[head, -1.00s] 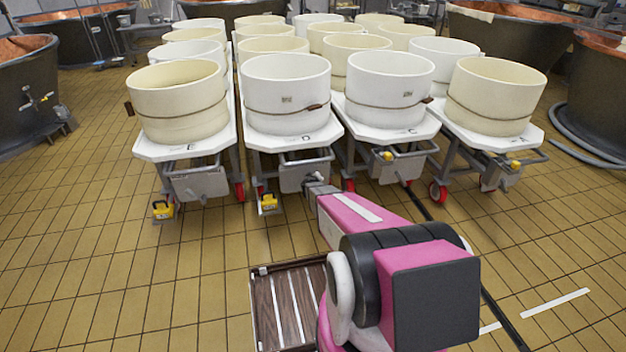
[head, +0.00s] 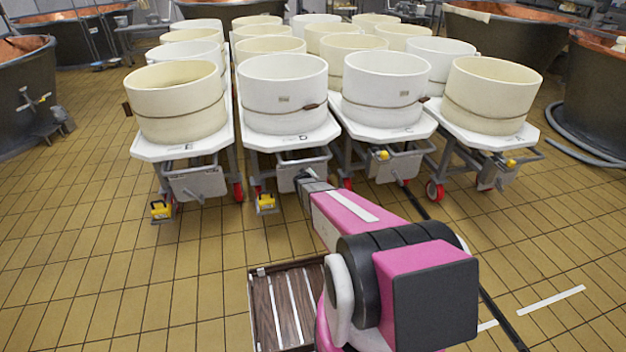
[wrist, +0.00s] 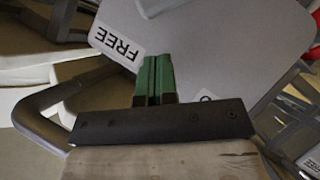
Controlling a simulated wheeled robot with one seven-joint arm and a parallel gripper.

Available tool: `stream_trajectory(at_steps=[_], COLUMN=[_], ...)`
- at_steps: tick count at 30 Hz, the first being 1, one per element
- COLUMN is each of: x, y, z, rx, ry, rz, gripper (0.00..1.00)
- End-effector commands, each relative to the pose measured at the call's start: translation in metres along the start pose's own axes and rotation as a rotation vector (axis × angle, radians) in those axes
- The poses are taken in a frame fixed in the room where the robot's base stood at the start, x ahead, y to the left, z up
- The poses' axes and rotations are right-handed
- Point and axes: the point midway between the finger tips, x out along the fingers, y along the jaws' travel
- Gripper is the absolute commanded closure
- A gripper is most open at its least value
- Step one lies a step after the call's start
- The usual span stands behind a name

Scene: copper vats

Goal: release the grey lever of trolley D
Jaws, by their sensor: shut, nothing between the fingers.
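Trolley D (head: 291,141) is second from the left in the front row, its white top marked D and carrying a white tub. A grey plate (head: 286,181) hangs under its front edge and also fills the wrist view (wrist: 205,45), upside down, with a FREE label (wrist: 116,43). A second label is mostly hidden by my gripper. My gripper (head: 301,177) is in front of this plate. In the wrist view its green fingertips (wrist: 157,62) are together and empty, over the plate beside the FREE label. I cannot make out the grey lever surely; my gripper may hide it.
A grey bent tube (wrist: 40,105) runs left of my fingers in the wrist view. A yellow pedal (head: 265,202) sits low on trolley D. Trolley E (head: 180,149) stands to the left and trolley C (head: 390,125) to the right.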

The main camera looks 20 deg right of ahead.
Motion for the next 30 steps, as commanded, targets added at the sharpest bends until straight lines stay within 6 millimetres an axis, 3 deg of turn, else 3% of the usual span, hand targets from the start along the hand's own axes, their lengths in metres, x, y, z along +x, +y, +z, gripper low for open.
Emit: stream_trajectory(at_steps=[1, 3, 12, 18, 30], x=[-0.018, -0.033, -0.085, -0.098, -0.099], y=[0.001, 0.001, -0.001, -0.002, -0.003], z=[0.002, 0.003, 0.002, 0.002, 0.002], rx=[-0.001, -0.001, 0.0, -0.001, -0.001], ry=[0.0, 0.0, 0.0, 0.0, 0.0], rz=[0.0, -0.001, 0.0, -0.001, 0.0], gripper=[1.0, 1.0, 1.0, 1.0, 1.0])
